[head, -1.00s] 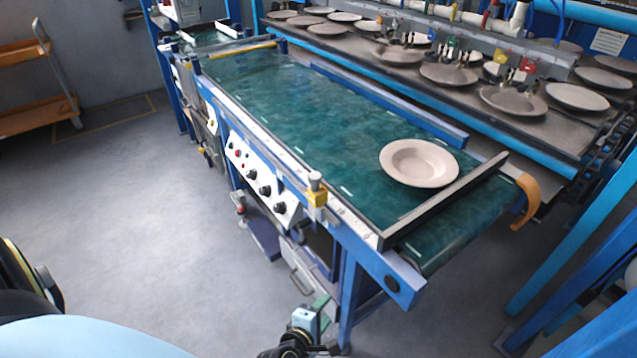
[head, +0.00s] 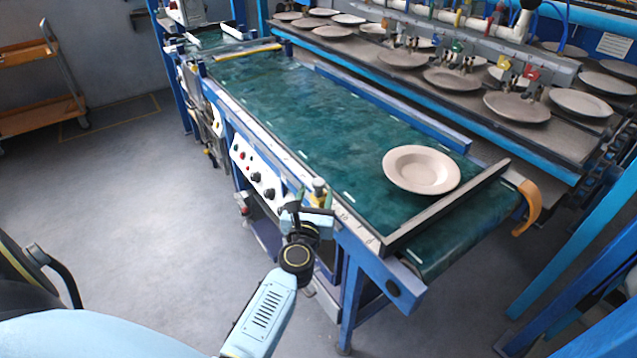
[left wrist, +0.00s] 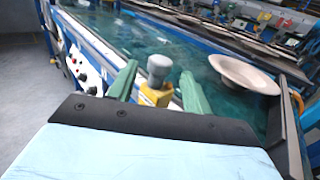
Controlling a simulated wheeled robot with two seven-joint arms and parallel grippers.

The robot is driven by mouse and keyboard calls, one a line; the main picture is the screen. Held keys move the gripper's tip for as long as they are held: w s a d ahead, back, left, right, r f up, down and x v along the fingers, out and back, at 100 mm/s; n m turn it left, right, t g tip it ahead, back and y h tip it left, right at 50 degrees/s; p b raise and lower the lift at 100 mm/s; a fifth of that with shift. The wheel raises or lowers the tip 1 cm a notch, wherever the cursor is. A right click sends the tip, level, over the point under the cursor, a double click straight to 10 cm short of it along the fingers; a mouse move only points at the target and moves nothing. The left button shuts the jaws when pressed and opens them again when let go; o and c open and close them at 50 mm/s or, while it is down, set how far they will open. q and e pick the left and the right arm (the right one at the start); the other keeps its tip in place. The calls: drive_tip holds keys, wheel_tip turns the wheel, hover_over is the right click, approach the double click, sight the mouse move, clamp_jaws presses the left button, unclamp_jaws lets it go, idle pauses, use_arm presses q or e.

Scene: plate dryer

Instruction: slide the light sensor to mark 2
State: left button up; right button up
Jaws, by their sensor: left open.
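The light sensor (head: 319,187) is a small yellow block with a grey knob on top, on the front rail (head: 280,147) of the green conveyor. It also shows in the left wrist view (left wrist: 155,94). My left gripper (head: 311,199) is at the sensor on the rail's near side and partly covers it. In the left wrist view its green fingers (left wrist: 158,84) are open, one on each side of the sensor, with gaps visible. Small marks show along the rail, but I cannot read which is mark 2. My right gripper is not in view.
A pale plate (head: 421,170) lies on the conveyor belt (head: 330,120), before a dark crossbar (head: 450,207). A control panel with knobs (head: 257,171) is below the rail. Several plates stand on the machine behind. The floor at left is clear, with an orange cart (head: 40,85) farther back.

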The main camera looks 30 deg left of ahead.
sight(317, 189)
use_arm(q)
drive_tip(key=shift+x, duration=2.3)
clamp_jaws()
